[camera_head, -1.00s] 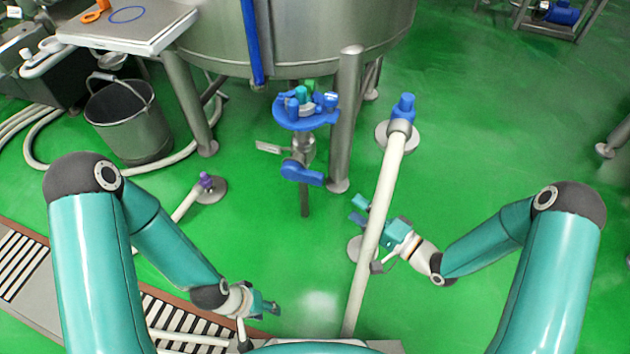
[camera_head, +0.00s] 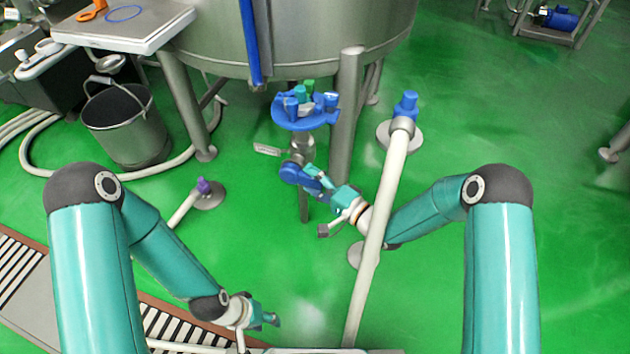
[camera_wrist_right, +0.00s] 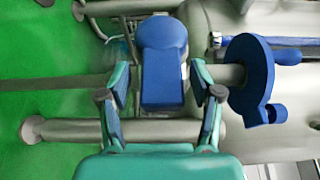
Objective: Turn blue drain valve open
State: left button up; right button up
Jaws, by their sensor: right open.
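The blue drain valve handle (camera_head: 292,173) sits on the pipe below the steel tank's outlet. Its outer end is partly hidden by my right gripper (camera_head: 317,182) in the head view. In the right wrist view the blue handle (camera_wrist_right: 162,75) lies between the two spread fingers of my right gripper (camera_wrist_right: 160,88), with a gap visible on both sides. My right gripper is open and not closed on it. My left gripper (camera_head: 268,318) is low in the head view, over the floor, away from the valve; its fingers are too small to read.
The steel tank (camera_head: 300,45) and its leg (camera_head: 347,110) stand behind the valve. A blue plate-like fitting (camera_head: 305,122) is just above it. A white pipe (camera_head: 383,215) with a blue cap crosses in front of my right arm. A bucket (camera_head: 125,130) stands left.

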jog(key=shift+c, duration=0.3)
grip_shut()
jog(key=shift+d, duration=0.25)
jog(key=shift+a+r, duration=0.15)
jog(key=shift+a, duration=0.25)
jog(key=shift+p, duration=0.3)
